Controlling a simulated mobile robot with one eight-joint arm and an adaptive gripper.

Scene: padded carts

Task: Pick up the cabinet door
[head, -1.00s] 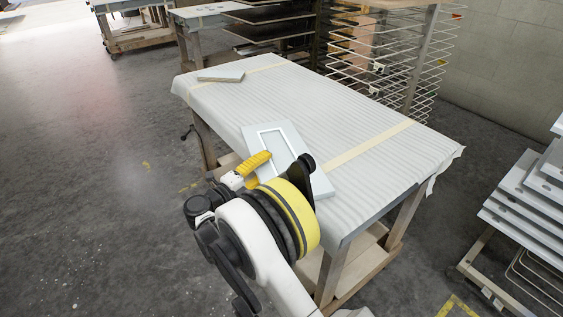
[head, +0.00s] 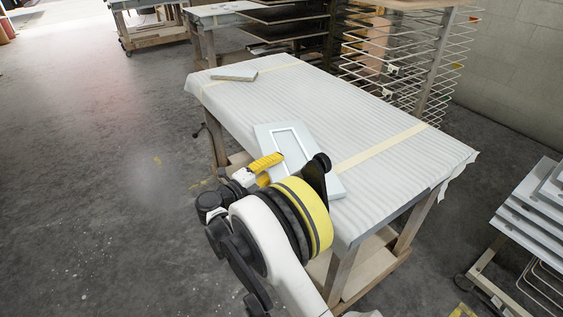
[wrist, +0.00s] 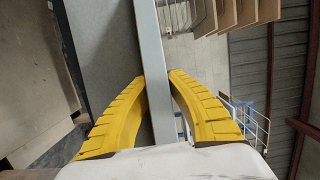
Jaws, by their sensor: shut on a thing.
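The cabinet door (head: 282,134) is a pale panel with a rectangular frame line on its face. It is at the near left edge of the padded cart (head: 350,120), tilted in the picture and partly hidden by my arm. My gripper (head: 265,163) has yellow fingers and is at the door's left side. In the wrist view, my gripper (wrist: 157,84) is shut with one finger on each side of the door's narrow pale edge (wrist: 150,45). Whether the door is clear of the cart's cover cannot be told.
A wire rack (head: 405,60) stands behind the cart. A rack of stacked panels (head: 535,210) stands at right. The floor (head: 100,170) at left is open.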

